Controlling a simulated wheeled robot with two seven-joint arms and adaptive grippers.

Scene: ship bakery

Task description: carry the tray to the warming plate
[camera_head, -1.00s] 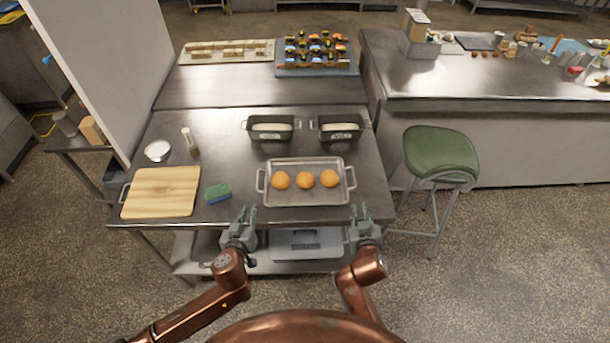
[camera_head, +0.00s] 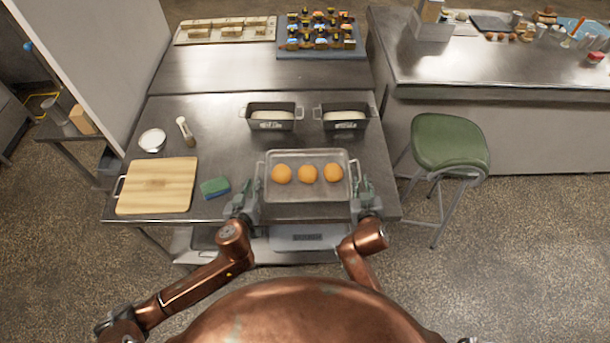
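The metal tray (camera_head: 306,194) lies flat on the steel table, with three round orange-brown buns (camera_head: 307,173) in a row on it. It has a handle on its left and right sides. My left gripper (camera_head: 245,192) is open near the tray's left front corner, just short of the left handle. My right gripper (camera_head: 364,187) is open near the right front corner, close to the right handle. Neither visibly holds the tray. I cannot tell for certain which surface is the warming plate; a bare raised steel surface (camera_head: 230,72) lies behind the table.
Two dark loaf tins (camera_head: 272,127) (camera_head: 342,128) stand behind the tray. A cutting board (camera_head: 157,187), green-blue sponge (camera_head: 215,188), white bowl (camera_head: 152,140) and shaker (camera_head: 186,131) are left. A green stool (camera_head: 448,142) stands right. A pastry board (camera_head: 293,52) is at the back.

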